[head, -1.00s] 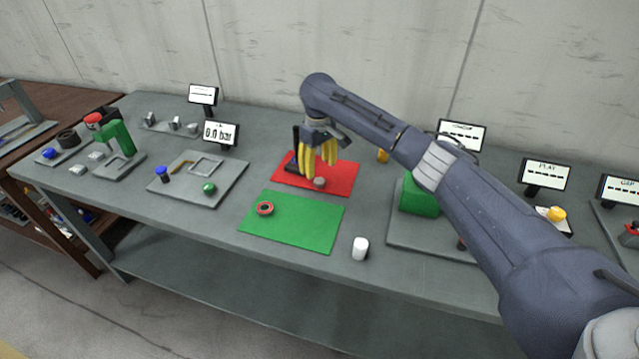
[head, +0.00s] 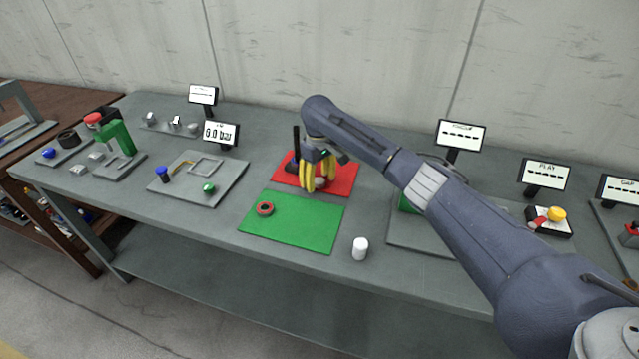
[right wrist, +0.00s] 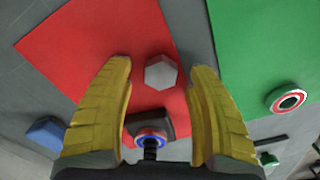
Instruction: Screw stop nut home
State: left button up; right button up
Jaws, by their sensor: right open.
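A grey hexagonal piece (right wrist: 160,73), which looks like the nut, sits on the red mat (head: 345,180). In the right wrist view it lies between the yellow fingertips, with clear gaps on both sides. My right gripper (head: 318,187) is open and points down over the red mat; in the head view its fingers largely hide the piece. A dark block with a blue and red ring (right wrist: 150,134) is nearer the gripper's base in the wrist view. A black upright post (head: 296,140) stands at the mat's back left. My left gripper is not in view.
A red-rimmed ring (head: 265,208) lies on the green mat (head: 300,230). A white cylinder (head: 360,249) stands near the table's front edge. A grey plate with small parts (head: 225,185) lies to the left. My right arm covers part of the right-hand fixture. The green mat is mostly clear.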

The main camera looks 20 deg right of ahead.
jog(key=shift+f, duration=0.1)
dwell(0.3)
jog(key=c, duration=1.2)
